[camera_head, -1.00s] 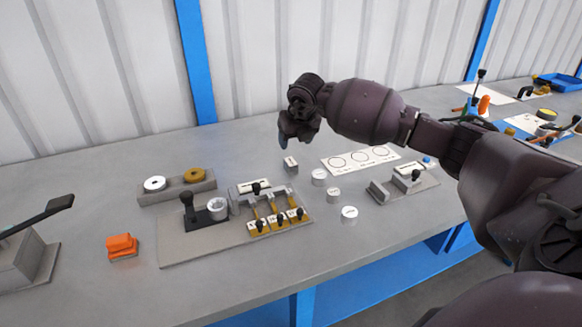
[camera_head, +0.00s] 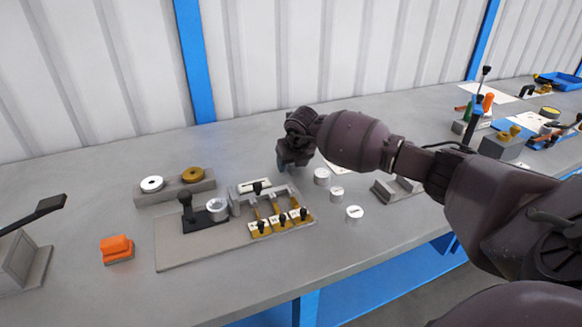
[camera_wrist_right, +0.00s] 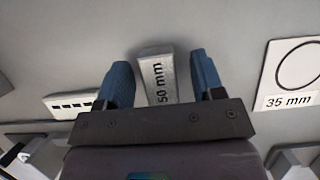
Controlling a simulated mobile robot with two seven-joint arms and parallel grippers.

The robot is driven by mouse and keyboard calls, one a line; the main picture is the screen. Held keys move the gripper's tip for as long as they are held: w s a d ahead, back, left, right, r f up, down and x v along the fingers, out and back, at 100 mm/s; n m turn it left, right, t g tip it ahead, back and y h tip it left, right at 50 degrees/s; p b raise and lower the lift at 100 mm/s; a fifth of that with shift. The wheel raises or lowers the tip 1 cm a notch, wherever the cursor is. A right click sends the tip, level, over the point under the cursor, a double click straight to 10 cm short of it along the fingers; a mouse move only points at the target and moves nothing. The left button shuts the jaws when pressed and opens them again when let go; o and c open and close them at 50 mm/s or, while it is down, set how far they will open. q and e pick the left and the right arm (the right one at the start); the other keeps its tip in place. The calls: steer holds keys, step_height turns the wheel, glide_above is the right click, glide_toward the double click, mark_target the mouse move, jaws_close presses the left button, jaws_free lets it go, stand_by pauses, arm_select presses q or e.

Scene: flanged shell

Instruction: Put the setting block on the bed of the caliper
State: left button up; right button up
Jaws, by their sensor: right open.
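The setting block (camera_wrist_right: 158,78), a small grey block marked "50 mm", stands on the bench in the right wrist view. My right gripper (camera_wrist_right: 162,72) is open, with one blue finger on each side of the block and a small gap to each. In the head view, the right gripper (camera_head: 287,165) is low over the bench and hides the block. What appears to be the caliper (camera_head: 390,190), a grey base with upright jaws, is to the right of the gripper, partly hidden by my right arm. My left gripper is not in view.
Several white-topped discs (camera_head: 337,194) stand between the gripper and the caliper. A fixture plate (camera_head: 180,250) with clamps lies left of them. A sheet with circles (camera_wrist_right: 292,75) is right of the block. An orange piece (camera_head: 116,248) lies at the left.

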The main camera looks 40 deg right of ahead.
steer(key=shift+r, duration=0.1)
steer(key=shift+c, duration=0.7)
jaws_close()
